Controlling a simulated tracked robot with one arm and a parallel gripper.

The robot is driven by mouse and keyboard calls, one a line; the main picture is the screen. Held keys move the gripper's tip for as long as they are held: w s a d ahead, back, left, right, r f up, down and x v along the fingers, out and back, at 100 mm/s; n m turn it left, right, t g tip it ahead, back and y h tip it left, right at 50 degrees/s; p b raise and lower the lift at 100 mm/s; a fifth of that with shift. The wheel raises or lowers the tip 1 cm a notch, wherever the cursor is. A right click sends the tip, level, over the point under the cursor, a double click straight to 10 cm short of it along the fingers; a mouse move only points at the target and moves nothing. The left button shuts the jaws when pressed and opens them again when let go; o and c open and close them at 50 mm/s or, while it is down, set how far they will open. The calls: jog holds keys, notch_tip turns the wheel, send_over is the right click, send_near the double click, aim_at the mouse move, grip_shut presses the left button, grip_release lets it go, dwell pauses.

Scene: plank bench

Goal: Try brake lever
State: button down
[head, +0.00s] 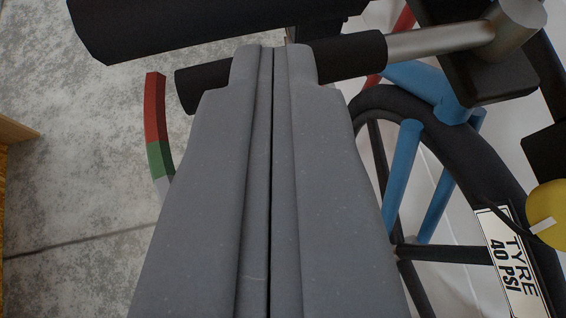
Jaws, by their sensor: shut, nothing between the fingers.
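The brake lever appears to be the silver rod (435,42) with a black grip (350,57), running from a joint at the upper right toward the left. Its grip end (200,88) shows left of my fingers. My gripper (273,48) is shut and empty, its two grey fingers side by side. The fingertips cover the middle of the black grip; I cannot tell whether they touch it. A curved strip (154,105), red, then green, then grey, stands below the left end of the grip.
A thick black bar (200,22) crosses the top, close above the lever. At right are blue frame tubes (403,165), a black-tyred wheel (480,165), a "TYRE 40 PSI" tag (508,262) and a yellow disc (548,212). Grey floor (75,170) is clear at left; a wooden edge (15,130) shows far left.

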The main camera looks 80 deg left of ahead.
jog(key=shift+s+a, duration=0.1)
jog(key=shift+a, duration=0.25)
dwell(0.8)
jog(key=shift+x, duration=1.2)
jog(key=shift+d+r, duration=0.25)
jog(key=shift+d, duration=0.15)
jog(key=w+d+r+b, duration=0.2)
jog(key=w+d+r, duration=0.4)
jog(key=d, duration=0.4)
jog(key=shift+w+r+b, duration=0.3)
jog(key=shift+w+b, duration=0.1)
jog(key=shift+w, duration=0.15)
